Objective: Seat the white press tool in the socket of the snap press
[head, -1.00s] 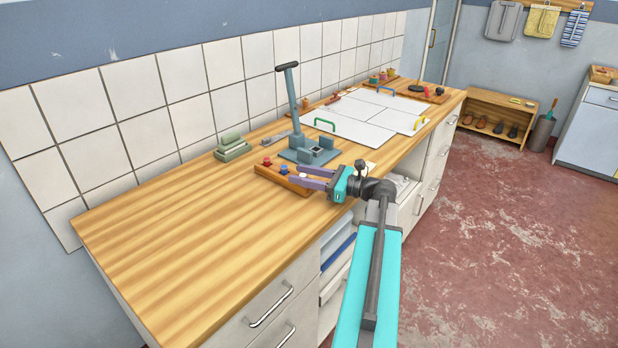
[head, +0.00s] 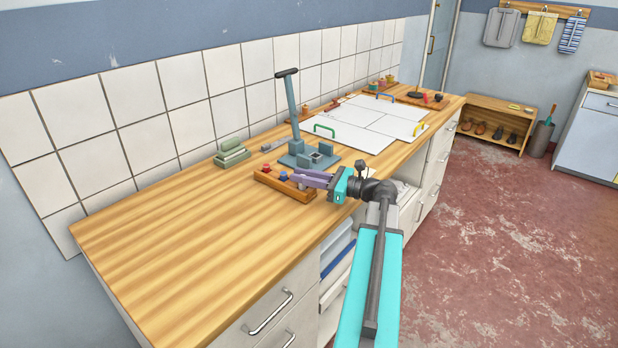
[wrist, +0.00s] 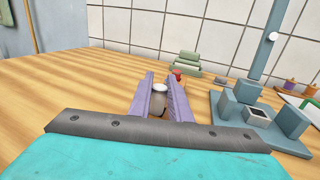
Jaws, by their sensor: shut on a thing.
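The snap press (head: 338,158) stands on the bench, a grey-blue base with blocks and a raised lever (head: 291,105). Its square socket block (head: 321,157) also shows right of my gripper in the wrist view (wrist: 257,112). My gripper (head: 297,180), with purple fingers, is low over the tool tray in front of the press. In the wrist view (wrist: 161,82) its fingers are shut on the press tool (wrist: 159,88), which shows a white top and a darker body. The tool's lower end is hidden. In the head view the fingers hide most of it.
A wooden tray (head: 263,181) holds a red tool (head: 267,162) and a blue tool (head: 284,175). Green blocks (head: 232,152) lie left of the press. White panels with handles (head: 365,125) lie beyond it. The bench's near left (head: 180,240) is clear.

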